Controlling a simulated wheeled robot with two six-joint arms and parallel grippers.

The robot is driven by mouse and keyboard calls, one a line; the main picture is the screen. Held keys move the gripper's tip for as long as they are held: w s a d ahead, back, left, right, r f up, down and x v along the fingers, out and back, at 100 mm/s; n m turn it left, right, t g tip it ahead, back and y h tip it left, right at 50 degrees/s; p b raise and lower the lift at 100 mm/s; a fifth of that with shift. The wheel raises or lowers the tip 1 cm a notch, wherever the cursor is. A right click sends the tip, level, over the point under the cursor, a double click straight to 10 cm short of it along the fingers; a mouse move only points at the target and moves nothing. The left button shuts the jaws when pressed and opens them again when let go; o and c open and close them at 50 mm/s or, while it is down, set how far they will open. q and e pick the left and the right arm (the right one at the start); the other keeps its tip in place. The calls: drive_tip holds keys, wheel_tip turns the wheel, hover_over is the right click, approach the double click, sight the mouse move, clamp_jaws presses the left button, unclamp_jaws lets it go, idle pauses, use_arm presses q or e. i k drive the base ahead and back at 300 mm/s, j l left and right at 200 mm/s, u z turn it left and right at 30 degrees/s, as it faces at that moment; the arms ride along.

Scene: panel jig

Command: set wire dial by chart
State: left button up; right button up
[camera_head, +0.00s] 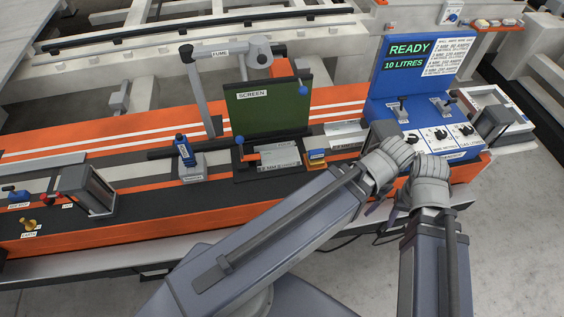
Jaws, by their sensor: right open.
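The wire dial (440,134) is a black knob on a white plate, in the middle of a row of three on the sloping front of a blue panel (373,108). A small white chart (450,58) with several printed lines is at the panel's top right; its text is too small to read fully. My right gripper (427,172) is just in front of the dial row, below the wire dial, and is open; its fingertips are mostly hidden. My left gripper (388,158) is close beside it to the left, with its jaws hidden. I see no contact with the wire dial.
Two levers (402,105) stand above the dials. A dark box (490,120) stands to the right. A green screen (265,108), fume arm (220,53) and blue-topped block (185,152) stand along the orange bench (140,228).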

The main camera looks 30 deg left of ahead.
sight(442, 134)
drive_tip(key=i+j, duration=0.1)
drive_tip(key=i, duration=0.35)
drive_tip(key=i+l+z, duration=0.4)
drive_tip(key=i, duration=0.25)
